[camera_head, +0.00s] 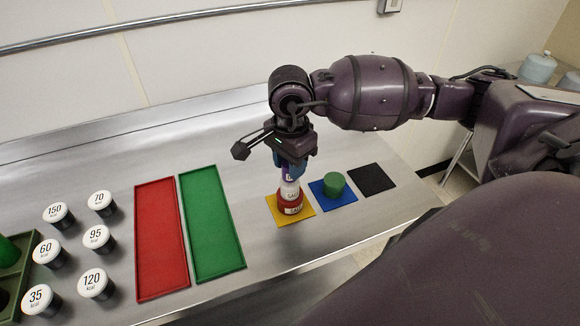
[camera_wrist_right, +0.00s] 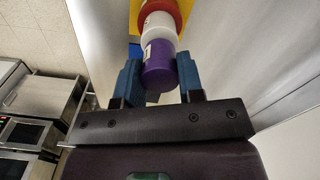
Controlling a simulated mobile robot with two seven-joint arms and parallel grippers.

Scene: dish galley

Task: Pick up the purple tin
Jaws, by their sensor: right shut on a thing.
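The purple tin (camera_wrist_right: 159,72) is the top one of a stack in the right wrist view, with a white tin (camera_wrist_right: 160,27) and a red tin (camera_wrist_right: 160,8) beyond it. My right gripper (camera_wrist_right: 158,80) has its blue fingers on both sides of the purple tin and is shut on it. In the head view my right gripper (camera_head: 291,173) points down over the stack and hides most of the purple tin. The white tin (camera_head: 290,191) sits on the red tin (camera_head: 291,205), on a yellow mat (camera_head: 306,213). I cannot tell any gap under the purple tin. My left gripper is out of view.
A green tin (camera_head: 334,183) stands on a blue mat (camera_head: 344,199) close right of the stack. A black mat (camera_head: 371,177) is bare. Empty green (camera_head: 211,225) and red (camera_head: 161,240) trays lie left. Several white-lidded jars (camera_head: 95,238) stand further left.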

